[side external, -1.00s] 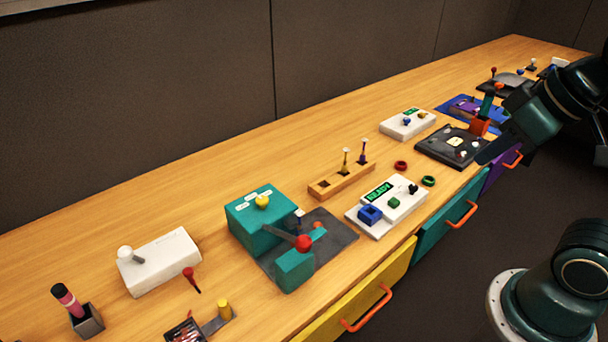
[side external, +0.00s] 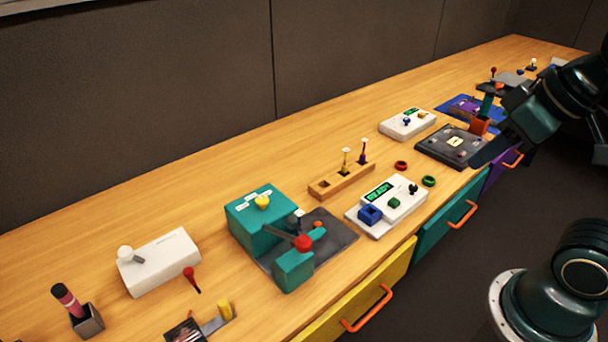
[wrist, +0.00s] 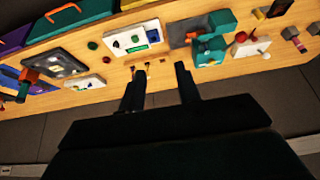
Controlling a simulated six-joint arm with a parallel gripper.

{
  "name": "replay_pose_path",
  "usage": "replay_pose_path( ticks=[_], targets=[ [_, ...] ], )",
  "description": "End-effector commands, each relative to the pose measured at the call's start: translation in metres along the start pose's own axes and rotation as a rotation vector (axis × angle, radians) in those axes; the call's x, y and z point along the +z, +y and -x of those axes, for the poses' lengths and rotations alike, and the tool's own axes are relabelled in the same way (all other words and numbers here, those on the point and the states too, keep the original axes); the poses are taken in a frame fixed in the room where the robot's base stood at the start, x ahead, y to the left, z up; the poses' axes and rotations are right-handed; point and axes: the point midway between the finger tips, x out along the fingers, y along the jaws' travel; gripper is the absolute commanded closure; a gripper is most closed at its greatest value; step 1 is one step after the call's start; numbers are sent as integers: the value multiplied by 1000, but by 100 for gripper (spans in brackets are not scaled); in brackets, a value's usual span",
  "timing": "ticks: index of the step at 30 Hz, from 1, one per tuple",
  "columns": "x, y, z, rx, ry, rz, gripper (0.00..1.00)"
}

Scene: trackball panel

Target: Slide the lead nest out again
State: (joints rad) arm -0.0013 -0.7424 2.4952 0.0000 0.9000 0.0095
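No part is labelled as the lead nest, and I cannot tell for sure which one it is. A grey slide (side external: 215,324) with a yellow post (side external: 225,309) lies at the bottom left of the side view, partly near a dark part cut by the frame edge. A teal fixture (side external: 257,222) with a red-knobbed lever (side external: 303,242) stands on a dark plate; it also shows in the wrist view (wrist: 212,55). My gripper (wrist: 162,82) is open and empty, its two fingers apart above the table edge. In the side view it is at the upper right, beside the trackball panel (side external: 428,150).
A white READY panel (side external: 409,190) with blue and green blocks, a wooden rack (side external: 325,188) and a white box (side external: 165,268) stand along the table. Coloured drawers with orange handles (side external: 372,306) line the front. The table behind the rack is clear.

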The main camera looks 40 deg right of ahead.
Motion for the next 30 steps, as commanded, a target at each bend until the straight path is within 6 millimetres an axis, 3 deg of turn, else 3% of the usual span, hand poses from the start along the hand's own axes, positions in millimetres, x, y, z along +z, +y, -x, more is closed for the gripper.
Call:
replay_pose_path(
  ticks=[5, 14, 23, 30],
  targets=[
    [-11, -2, -3, -4, -24, -46, 59],
    [-52, -11, -21, -3, -106, -236, 59],
    [-95, -26, -56, 24, -201, -461, 59],
    [-124, -40, -94, 66, -272, -636, 59]
  ],
)
